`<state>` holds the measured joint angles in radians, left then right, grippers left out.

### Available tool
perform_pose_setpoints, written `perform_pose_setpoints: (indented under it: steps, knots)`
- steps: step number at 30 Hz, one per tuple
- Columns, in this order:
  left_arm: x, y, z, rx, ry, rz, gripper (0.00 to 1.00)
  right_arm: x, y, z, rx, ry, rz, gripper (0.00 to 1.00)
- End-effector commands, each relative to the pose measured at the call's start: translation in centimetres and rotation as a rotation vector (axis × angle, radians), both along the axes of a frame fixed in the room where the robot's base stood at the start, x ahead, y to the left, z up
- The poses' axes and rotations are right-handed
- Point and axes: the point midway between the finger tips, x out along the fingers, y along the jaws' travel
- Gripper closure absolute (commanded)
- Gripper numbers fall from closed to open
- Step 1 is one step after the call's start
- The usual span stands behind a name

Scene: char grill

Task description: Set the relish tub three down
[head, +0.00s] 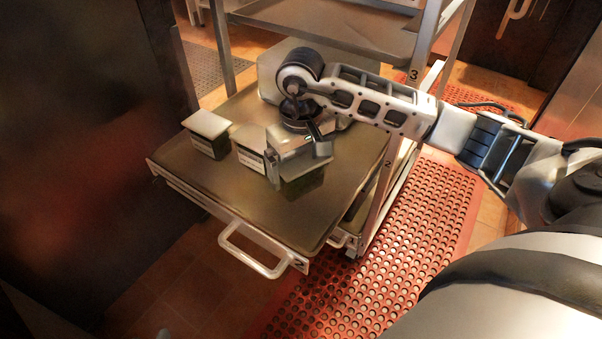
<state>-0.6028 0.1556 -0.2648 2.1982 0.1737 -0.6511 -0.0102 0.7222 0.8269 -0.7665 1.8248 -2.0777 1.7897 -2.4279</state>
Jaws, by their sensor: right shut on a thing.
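Small dark tubs with pale lids and white labels stand on a pulled-out shelf (240,210) of a metal rack. One tub (208,143) is at the left, and a second tub (250,156) stands right of it. My right gripper (297,158) points down at the right of this row and is shut on a third tub (305,182), which it partly hides. I cannot tell whether the held tub touches the shelf, and I cannot read the labels. My left gripper is not in view.
A larger pale container (272,68) stands behind my right gripper. An upper shelf (330,28) marked 3 is above and behind. The shelf's front is clear, with a handle (245,258) below its edge. A red perforated mat (400,240) lies right.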

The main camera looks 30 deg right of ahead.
Motion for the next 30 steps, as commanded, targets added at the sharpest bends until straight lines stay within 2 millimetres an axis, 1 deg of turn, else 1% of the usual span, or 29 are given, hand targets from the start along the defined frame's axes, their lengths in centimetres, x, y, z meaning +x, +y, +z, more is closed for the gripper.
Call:
perform_pose_setpoints:
  steps: [1, 4, 11, 17, 18, 26, 29, 30]
  knots:
    - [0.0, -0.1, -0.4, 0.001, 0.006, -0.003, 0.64, -0.2, 0.2, -1.1, 0.004, 0.006, 0.002, 0.39]
    - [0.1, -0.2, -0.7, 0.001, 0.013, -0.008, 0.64, -0.2, 0.2, -2.2, 0.003, 0.003, 0.002, 0.39]
    - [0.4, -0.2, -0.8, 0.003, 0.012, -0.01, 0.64, -0.1, 0.1, -2.2, 0.001, 0.0, 0.002, 0.39]
    - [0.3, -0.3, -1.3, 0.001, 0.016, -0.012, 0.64, -0.1, 0.1, -2.5, 0.001, 0.0, 0.002, 0.39]
    - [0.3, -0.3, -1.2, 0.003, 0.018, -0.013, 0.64, -0.1, 0.1, -2.5, 0.001, 0.002, 0.002, 0.0]
    - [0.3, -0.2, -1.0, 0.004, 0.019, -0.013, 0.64, -0.1, 0.1, -2.3, 0.001, 0.002, 0.001, 0.0]
    - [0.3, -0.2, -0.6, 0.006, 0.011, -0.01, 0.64, -0.1, 0.1, -1.5, 0.001, -0.001, 0.002, 0.0]
    - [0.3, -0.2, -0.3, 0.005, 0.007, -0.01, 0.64, 0.0, 0.1, -0.9, 0.001, -0.002, 0.001, 0.0]
